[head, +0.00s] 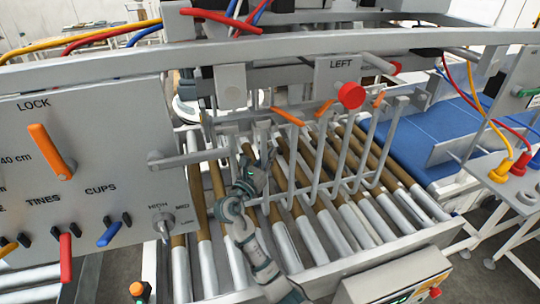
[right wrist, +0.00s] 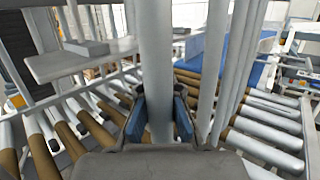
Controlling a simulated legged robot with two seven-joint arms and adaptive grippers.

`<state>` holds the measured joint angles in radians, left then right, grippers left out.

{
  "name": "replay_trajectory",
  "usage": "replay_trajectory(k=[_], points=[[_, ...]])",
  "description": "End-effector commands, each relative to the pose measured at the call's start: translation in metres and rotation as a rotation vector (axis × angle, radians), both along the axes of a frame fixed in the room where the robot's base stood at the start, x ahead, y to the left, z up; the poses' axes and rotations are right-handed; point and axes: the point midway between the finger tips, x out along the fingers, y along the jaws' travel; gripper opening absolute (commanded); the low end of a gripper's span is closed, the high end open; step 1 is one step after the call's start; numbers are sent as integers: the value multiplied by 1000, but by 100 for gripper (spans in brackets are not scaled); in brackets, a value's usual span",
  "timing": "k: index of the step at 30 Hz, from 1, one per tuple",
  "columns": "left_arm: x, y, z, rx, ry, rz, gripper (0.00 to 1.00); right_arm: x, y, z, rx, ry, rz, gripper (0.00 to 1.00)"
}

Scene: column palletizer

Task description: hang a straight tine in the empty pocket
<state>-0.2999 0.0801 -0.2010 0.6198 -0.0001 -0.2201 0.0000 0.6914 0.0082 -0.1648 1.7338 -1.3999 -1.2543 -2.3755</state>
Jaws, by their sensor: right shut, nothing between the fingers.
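Several grey tines (head: 318,160) hang in a row under the rail marked LEFT, their lower ends bent, over the rollers. Orange levers (head: 288,117) sit along the top of the row. I cannot make out which pocket is empty. My right gripper (head: 249,172) is left of the row, low and close to the rollers. In the right wrist view my right gripper (right wrist: 160,120) has its blue pads on either side of a thick grey upright bar (right wrist: 157,60) in line with them. The gripper is shut with nothing held. My left gripper is not in view.
A grey panel (head: 95,140) with an orange LOCK lever (head: 50,150) stands at left. A horizontal grey rod (head: 195,157) projects from it towards the tines. A red knob (head: 350,95) juts out above the row. Roller conveyor (head: 340,225) lies below; a blue belt (head: 420,125) is at right.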

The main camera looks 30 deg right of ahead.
Motion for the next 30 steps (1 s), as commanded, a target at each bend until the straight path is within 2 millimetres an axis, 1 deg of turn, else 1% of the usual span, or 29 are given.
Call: replay_trajectory(k=[1,2,3,4,13,16,20,24,30], points=[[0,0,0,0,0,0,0,0,0,-1,0,0,1,11],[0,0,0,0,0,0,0,0,0,-1,-1,1,1,19],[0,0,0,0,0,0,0,0,0,-1,0,2,1,29],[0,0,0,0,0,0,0,0,0,-1,0,2,1,35],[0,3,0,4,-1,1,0,0,1,-3,2,5,0,35],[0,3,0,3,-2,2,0,-3,7,-4,1,4,0,35],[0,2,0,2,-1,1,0,-12,27,-9,3,3,3,35],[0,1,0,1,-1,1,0,-26,56,-17,2,4,3,35],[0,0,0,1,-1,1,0,-43,89,-25,2,4,2,35]])
